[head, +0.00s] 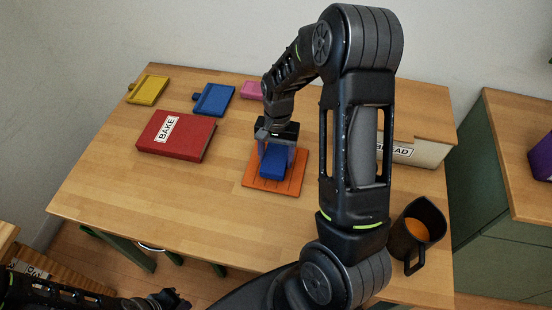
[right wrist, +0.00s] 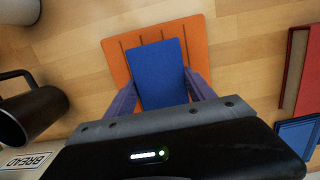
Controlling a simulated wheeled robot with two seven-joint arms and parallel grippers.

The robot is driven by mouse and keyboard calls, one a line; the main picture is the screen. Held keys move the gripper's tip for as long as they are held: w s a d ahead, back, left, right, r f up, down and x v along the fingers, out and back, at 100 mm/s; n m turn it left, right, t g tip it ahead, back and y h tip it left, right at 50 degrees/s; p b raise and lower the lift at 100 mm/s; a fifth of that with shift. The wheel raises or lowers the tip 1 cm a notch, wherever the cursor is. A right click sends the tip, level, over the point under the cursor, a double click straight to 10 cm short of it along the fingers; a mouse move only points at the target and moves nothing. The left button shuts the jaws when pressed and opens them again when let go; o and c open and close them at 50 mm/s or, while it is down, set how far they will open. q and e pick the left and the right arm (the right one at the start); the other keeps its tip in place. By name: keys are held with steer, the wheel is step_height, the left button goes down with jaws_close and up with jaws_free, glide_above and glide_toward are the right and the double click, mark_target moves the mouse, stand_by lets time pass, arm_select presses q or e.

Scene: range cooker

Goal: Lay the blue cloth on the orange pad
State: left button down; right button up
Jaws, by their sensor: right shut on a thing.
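The blue cloth (head: 272,164) is a small folded rectangle between the fingers of my right gripper (head: 276,152). It also shows in the right wrist view (right wrist: 158,70), with a purple-grey finger on each side of it. The orange pad (head: 287,184) lies flat on the table, marked with thin dark lines. In the right wrist view the pad (right wrist: 203,48) shows around the cloth's far end and sides. The cloth is over the pad; I cannot tell whether it touches it. My left gripper (head: 172,300) is low at the bottom left, off the table, its jaws unclear.
A red BAKE book (head: 175,136), a yellow board (head: 148,90), a blue board (head: 213,99) and a pink item (head: 252,90) lie to the left and back. A BREAD box (head: 420,150) and a dark mug (head: 415,232) stand right. The front left table is clear.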

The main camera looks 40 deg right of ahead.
mark_target(277, 154)
steer(key=shift+f, duration=0.7)
steer(key=shift+f, duration=0.1)
steer(key=shift+f, duration=0.15)
steer(key=o, duration=1.3)
steer(key=shift+r, duration=0.2)
steer(key=r, duration=0.8)
steer(key=w+d+r+b, duration=0.1)
steer(key=r, duration=0.3)
steer(key=shift+d, duration=0.1)
